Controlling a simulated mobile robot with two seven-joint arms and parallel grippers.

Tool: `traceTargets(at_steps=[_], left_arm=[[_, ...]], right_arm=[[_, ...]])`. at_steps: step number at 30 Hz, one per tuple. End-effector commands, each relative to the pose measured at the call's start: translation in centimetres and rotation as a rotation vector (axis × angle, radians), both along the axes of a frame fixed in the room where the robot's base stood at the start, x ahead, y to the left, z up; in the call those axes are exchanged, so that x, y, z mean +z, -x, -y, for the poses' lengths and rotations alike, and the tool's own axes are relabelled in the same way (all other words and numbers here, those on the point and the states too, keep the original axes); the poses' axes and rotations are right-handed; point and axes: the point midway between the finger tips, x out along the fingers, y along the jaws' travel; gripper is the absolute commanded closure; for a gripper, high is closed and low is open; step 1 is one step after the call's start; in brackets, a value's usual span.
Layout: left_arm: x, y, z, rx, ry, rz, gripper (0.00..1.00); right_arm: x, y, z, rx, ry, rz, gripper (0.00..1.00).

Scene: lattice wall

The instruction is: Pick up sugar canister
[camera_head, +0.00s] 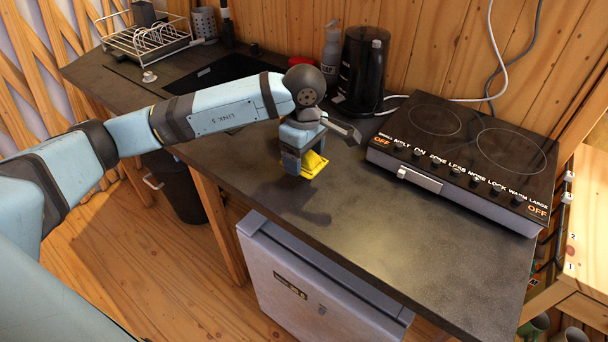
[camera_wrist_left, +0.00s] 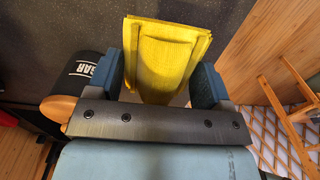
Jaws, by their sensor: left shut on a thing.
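My left gripper (camera_head: 303,163) is low over the dark counter, left of the hob. It is shut on a yellow object (camera_head: 314,166), which also shows between the two blue fingers in the left wrist view (camera_wrist_left: 166,56). A black canister (camera_wrist_left: 84,74) with white letters ending in "GAR" and a wood-coloured end is at the left of the left wrist view. It is beside the left finger, outside the jaws, and partly hidden by the gripper. In the head view I cannot clearly make out the canister. My right gripper is not in view.
The black hob (camera_head: 465,150) is to the right and a black kettle (camera_head: 362,68) stands behind the gripper. A grey bottle (camera_head: 331,48), a sink (camera_head: 222,72) and a dish rack (camera_head: 146,40) are farther back. The front right of the counter (camera_head: 420,240) is clear.

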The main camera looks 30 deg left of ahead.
Motion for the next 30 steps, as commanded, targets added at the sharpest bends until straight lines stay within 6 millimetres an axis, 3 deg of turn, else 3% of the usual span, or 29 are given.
traceTargets(at_steps=[16, 27, 28, 30], left_arm=[[-6.1, 0.0, 0.0, -0.001, 0.001, 0.000, 0.53], [-6.7, 0.0, 0.0, -0.002, 0.000, 0.001, 0.53], [-6.7, 0.0, 0.0, -0.002, 0.000, 0.001, 0.24], [-6.6, 0.0, 0.0, -0.002, 0.000, 0.001, 0.08]], right_arm=[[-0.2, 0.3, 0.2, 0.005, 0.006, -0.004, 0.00], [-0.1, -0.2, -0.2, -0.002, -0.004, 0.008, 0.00], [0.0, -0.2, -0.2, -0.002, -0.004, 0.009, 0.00], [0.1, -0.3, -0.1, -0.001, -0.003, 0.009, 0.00]])
